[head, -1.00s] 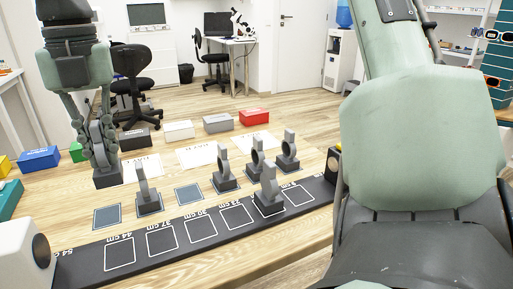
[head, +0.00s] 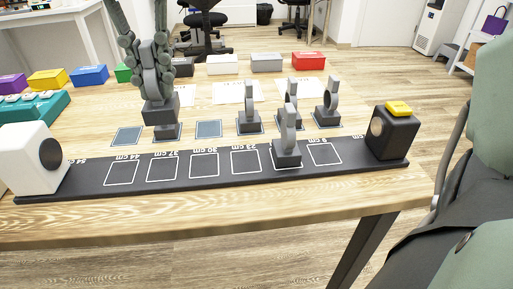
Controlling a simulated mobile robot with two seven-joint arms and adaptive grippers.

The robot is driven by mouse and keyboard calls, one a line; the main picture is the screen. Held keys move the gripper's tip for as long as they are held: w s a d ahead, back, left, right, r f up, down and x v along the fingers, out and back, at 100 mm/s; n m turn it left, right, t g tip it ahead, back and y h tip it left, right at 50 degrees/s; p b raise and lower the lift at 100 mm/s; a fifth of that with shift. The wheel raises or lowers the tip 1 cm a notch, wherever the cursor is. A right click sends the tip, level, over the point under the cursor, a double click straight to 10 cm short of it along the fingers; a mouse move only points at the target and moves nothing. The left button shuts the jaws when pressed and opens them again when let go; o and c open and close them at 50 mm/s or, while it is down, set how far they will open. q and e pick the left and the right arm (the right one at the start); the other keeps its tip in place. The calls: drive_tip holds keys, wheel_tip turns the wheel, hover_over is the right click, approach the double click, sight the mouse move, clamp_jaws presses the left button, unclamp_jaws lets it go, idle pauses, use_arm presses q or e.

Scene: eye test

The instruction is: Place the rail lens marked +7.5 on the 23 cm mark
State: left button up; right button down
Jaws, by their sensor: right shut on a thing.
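My right gripper (head: 155,72) is at the upper left, shut on a grey ring-shaped rail lens (head: 160,98) with a dark block base. The held lens's marking cannot be read. The black rail (head: 225,178) lies along the table's front edge, its labels upside down. Its 23 cm square (head: 245,161) is empty. A lens (head: 287,155) stands on the square right of it, hiding that label. My left gripper is out of view.
Three lenses stand on pads behind the rail, one of them here (head: 249,122). A white box (head: 20,160) and a black box with a yellow top (head: 392,135) stand at the rail's ends. Coloured boxes line the back.

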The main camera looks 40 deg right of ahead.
drive_tip(key=s+d+f, duration=0.1)
drive_tip(key=d+f, duration=0.2)
drive_tip(key=s+d+f, duration=0.2)
drive_tip(key=d+f, duration=0.1)
drive_tip(key=f, duration=0.1)
drive_tip(key=s+d+f, duration=0.2)
drive_tip(key=d+f, duration=0.1)
drive_tip(key=d, duration=0.1)
drive_tip(key=shift+f, duration=0.35)
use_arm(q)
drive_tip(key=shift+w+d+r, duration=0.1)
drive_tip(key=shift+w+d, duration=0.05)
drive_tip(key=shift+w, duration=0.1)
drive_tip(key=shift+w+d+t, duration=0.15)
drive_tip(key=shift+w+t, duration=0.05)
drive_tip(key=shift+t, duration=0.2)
use_arm(e)
drive_tip(key=shift+f, duration=0.15)
drive_tip(key=c, duration=1.6)
unclamp_jaws()
drive_tip(key=shift+c, duration=0.2)
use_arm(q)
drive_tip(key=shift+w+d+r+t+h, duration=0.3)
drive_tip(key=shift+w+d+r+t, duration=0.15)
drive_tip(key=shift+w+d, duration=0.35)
use_arm(e)
drive_tip(key=shift+o, duration=0.3)
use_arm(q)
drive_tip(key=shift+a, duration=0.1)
